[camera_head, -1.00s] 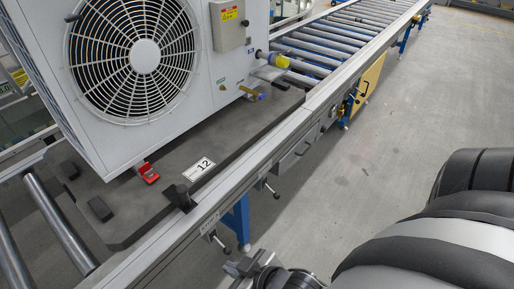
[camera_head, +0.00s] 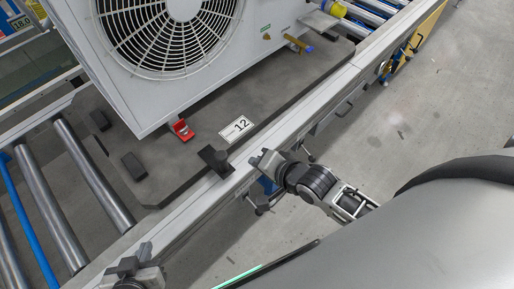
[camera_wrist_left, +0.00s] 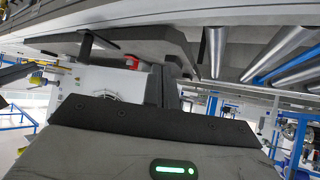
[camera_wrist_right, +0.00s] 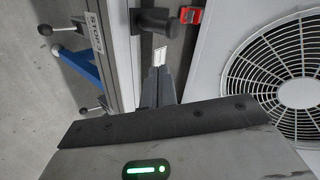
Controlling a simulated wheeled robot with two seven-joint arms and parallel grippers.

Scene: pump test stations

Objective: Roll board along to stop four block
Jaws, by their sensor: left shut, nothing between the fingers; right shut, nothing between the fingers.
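The board (camera_head: 160,185) is a dark grey plate on the conveyor, with a label reading 12 and a large white fan unit (camera_head: 130,95) on top. A black post (camera_head: 215,160) stands at its front edge, beside the rail. My right gripper (camera_head: 258,160) is shut and empty, just right of the post, over the rail. In the right wrist view its fingers (camera_wrist_right: 158,88) point toward the post (camera_wrist_right: 157,22), with a gap between. My left gripper (camera_head: 128,268) is shut and empty near the rail at lower left. A rail label (camera_wrist_right: 95,33) appears to read STOP 3.
Bare rollers (camera_head: 92,175) lie left of the board, and more rollers (camera_head: 365,15) continue at upper right. The front rail (camera_head: 310,115) runs diagonally along the conveyor. Small levers (camera_head: 262,205) stick out below it. The grey floor (camera_head: 400,130) at right is open.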

